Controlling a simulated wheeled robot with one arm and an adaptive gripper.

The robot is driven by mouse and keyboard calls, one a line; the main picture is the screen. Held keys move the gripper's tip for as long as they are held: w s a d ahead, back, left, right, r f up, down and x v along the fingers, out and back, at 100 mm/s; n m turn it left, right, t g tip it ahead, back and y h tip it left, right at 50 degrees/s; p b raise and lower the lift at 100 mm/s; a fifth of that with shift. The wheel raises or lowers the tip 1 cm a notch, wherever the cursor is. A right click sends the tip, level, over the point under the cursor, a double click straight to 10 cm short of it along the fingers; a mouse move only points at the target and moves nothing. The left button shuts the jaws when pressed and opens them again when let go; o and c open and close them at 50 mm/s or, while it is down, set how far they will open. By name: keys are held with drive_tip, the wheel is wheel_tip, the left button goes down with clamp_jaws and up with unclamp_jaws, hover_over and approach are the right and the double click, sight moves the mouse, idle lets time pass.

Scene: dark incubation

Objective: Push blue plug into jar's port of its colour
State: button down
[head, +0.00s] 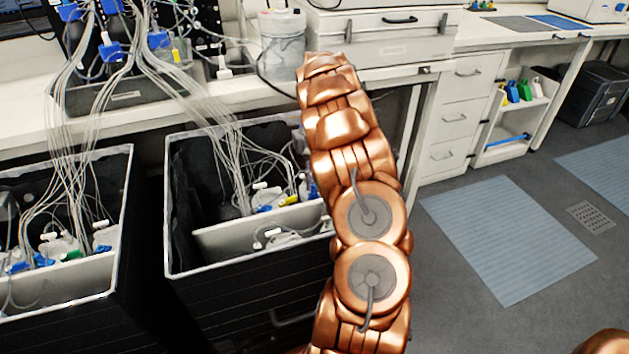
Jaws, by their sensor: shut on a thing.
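My copper arm rises through the middle of the picture and its far end stops at the bench's front edge. My gripper does not show; the arm's end hides that spot. Jars with white caps and tubes stand in two dark open boxes. In the nearer-middle box, a blue plug (265,208) sits beside a yellow one (289,200). In the left box, blue pieces (42,260) lie near a clear jar (65,243) and a green piece (70,255). Which jar and port the task means, I cannot tell. No plug shows in my grasp.
The middle box (168,232) and left box (128,190) have raised rims and inner dividers. Many thin tubes hang from a rack with blue connectors (158,38). A white canister (282,45) stands on the bench. Floor with blue mats (508,238) is clear at right.

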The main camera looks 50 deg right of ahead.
drive_tip(key=shift+f, duration=0.65)
idle(0.4)
drive_tip(key=c, duration=1.1)
unclamp_jaws()
drive_tip(key=v, duration=0.7)
drive_tip(key=shift+r, duration=0.25)
drive_tip(key=shift+d, duration=0.15)
